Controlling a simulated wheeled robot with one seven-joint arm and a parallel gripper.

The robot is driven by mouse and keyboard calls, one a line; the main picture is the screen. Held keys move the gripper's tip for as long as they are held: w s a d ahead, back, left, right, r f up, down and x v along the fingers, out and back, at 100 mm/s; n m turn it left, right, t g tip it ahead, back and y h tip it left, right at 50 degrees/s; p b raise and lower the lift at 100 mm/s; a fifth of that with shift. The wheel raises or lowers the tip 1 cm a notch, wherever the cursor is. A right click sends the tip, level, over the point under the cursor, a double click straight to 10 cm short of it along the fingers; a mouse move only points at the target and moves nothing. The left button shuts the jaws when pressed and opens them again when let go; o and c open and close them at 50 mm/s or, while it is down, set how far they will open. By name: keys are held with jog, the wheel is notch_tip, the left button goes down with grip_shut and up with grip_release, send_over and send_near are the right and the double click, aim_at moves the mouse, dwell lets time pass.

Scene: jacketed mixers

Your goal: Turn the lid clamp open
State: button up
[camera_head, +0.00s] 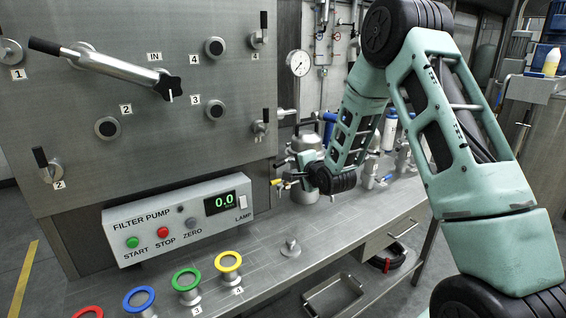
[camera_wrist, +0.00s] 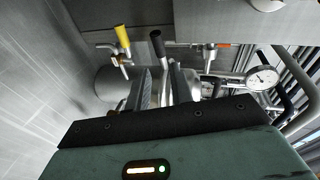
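A steel jacketed mixer vessel (camera_head: 305,192) stands on the bench beyond my arm in the head view, partly covered by my wrist. In the wrist view the steel vessel (camera_wrist: 112,86) lies behind my fingers. A black-handled lever (camera_wrist: 157,43) rises between and just beyond the fingertips; it looks like the lid clamp, but its base is hidden. My gripper (camera_wrist: 161,80) has its two fingers apart, one on each side of the lever's lower part. I cannot tell whether either finger touches it.
A yellow-handled valve (camera_wrist: 122,39) is close left of the black lever. A pressure gauge (camera_wrist: 263,77) and pipes stand to the right. The filter pump box (camera_head: 180,218) and coloured rings (camera_head: 228,261) are left on the bench.

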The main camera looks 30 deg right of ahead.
aim_at(282, 164)
jog(key=a+p+x, duration=0.1)
jog(key=x, duration=0.7)
jog(key=shift+w+d+f+p, duration=0.25)
jog(key=shift+w+d+p, duration=0.1)
jog(key=shift+d, duration=0.2)
grip_shut()
